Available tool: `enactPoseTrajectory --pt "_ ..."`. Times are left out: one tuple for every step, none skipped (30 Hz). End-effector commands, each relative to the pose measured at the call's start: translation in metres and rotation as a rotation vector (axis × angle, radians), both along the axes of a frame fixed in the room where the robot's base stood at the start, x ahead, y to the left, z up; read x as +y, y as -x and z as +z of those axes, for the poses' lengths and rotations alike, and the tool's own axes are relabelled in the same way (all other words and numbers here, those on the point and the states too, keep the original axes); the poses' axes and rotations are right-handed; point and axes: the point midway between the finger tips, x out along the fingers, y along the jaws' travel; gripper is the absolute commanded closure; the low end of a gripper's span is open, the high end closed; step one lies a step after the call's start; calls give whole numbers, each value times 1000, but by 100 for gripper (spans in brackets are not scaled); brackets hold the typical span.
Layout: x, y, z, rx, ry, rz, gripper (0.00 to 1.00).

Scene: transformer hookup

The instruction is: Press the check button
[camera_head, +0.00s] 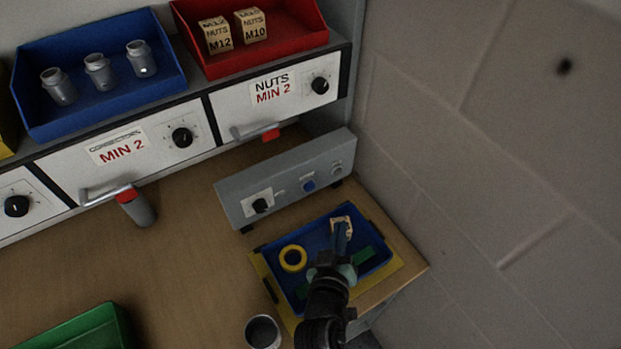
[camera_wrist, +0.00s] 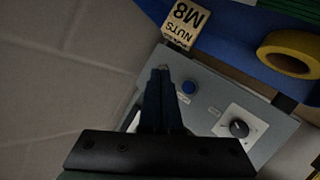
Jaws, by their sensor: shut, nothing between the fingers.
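A grey control box (camera_head: 240,186) stands on the bench at the back right. Its sloped front carries a round blue button (camera_head: 308,185), a black knob (camera_head: 260,205) and smaller pale fittings. I cannot read which one is the check button. My gripper (camera_head: 341,236) is shut and empty, above the blue tray in front of the box. In the wrist view the closed fingertips (camera_wrist: 160,73) show just beside the blue button (camera_wrist: 188,87), apart from it in the picture. The knob (camera_wrist: 239,129) is further right there. The gap to the panel is unclear.
The blue tray (camera_head: 270,250) holds a yellow tape ring (camera_head: 293,258) and an M8 nuts box (camera_wrist: 185,25). A metal cup (camera_head: 262,331) stands near the tray. A wall (camera_head: 480,150) bounds the right side. Drawers with handles (camera_head: 256,131) line the back.

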Motion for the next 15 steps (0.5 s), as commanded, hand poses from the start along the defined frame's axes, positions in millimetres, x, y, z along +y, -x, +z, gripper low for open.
enactPoseTrajectory --pt "0 0 -1 1 1 1 100" --pt "0 0 -1 1 1 1 100" --pt "0 0 -1 1 1 1 100" --pt "0 0 -1 1 1 1 100" --pt "0 0 -1 0 1 0 100" --pt "0 0 -1 0 1 0 100" --pt "0 0 -1 0 0 0 100" --pt "0 0 -1 0 0 0 100" --pt "0 0 -1 0 0 0 100" --pt "1 -1 -1 0 0 0 100" --pt "1 -2 -1 -1 0 0 100" --pt "3 -3 -2 0 1 2 100" --pt "4 -5 -2 -1 1 2 100" --pt "5 -7 -2 -1 1 2 100" --pt "8 -10 -2 -2 1 2 100"
